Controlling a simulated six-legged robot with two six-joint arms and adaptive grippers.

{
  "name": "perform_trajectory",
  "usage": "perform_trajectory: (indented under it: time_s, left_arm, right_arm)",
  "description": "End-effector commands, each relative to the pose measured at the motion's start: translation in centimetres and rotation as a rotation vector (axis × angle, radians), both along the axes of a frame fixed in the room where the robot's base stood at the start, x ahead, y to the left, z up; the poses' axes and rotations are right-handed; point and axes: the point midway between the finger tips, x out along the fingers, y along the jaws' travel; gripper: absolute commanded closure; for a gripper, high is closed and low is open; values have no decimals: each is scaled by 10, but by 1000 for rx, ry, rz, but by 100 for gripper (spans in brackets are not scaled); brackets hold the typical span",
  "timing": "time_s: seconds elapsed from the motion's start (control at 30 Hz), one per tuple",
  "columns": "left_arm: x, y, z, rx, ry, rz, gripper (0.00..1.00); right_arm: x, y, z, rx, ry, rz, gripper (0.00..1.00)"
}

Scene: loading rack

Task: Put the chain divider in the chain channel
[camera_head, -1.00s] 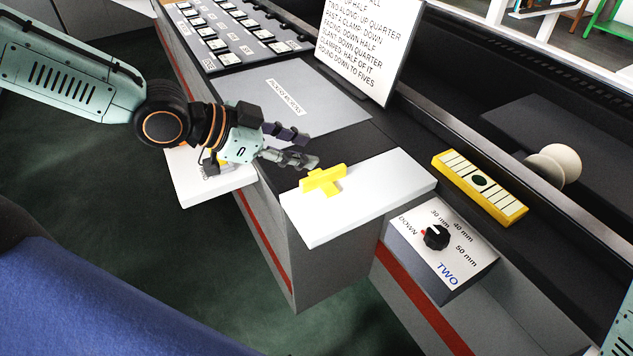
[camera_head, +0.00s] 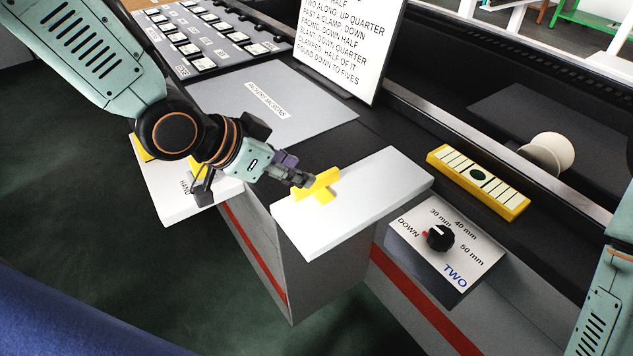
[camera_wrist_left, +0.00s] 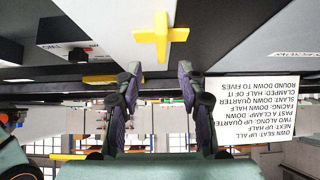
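A yellow cross-shaped piece (camera_head: 319,187), which looks like the chain divider, stands on a white shelf (camera_head: 345,215). My left gripper (camera_head: 304,180) comes in from the left with its fingertips close to the piece's left end. In the left wrist view the two fingers (camera_wrist_left: 160,72) are apart with nothing between them, and the yellow piece (camera_wrist_left: 160,37) lies just beyond the tips, in line with the gap. Whether a finger touches it I cannot tell. I cannot pick out the chain channel for certain. My right gripper is out of view; part of my right arm shows at the right edge.
A second white shelf (camera_head: 181,206) lies under my left wrist. A box with a dial (camera_head: 440,238) and a yellow striped block (camera_head: 478,183) are to the right. A grey panel (camera_head: 262,103), a text sign (camera_head: 348,45) and a button panel (camera_head: 205,38) lie behind.

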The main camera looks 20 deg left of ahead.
Motion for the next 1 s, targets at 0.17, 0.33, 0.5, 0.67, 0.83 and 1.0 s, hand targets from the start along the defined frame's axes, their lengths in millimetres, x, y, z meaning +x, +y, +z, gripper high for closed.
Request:
perform_trajectory:
  time_s: [0.17, 0.33, 0.5, 0.67, 0.83, 1.0]
  left_arm:
    - [3, -3, -5, -1, 2, -4, 60]
    - [10, -8, -16, 2, 4, -6, 60]
    - [20, -16, -30, 1, 2, -5, 60]
    - [28, -21, -39, -1, 2, -4, 60]
    - [30, -23, -40, -5, 2, -2, 60]
    - [30, -23, -40, -5, 2, -2, 62]
  right_arm:
    - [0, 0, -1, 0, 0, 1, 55]
    - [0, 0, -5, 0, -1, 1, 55]
    - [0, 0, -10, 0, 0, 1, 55]
    - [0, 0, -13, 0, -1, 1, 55]
    - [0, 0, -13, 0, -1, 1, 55]
    - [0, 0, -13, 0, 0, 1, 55]
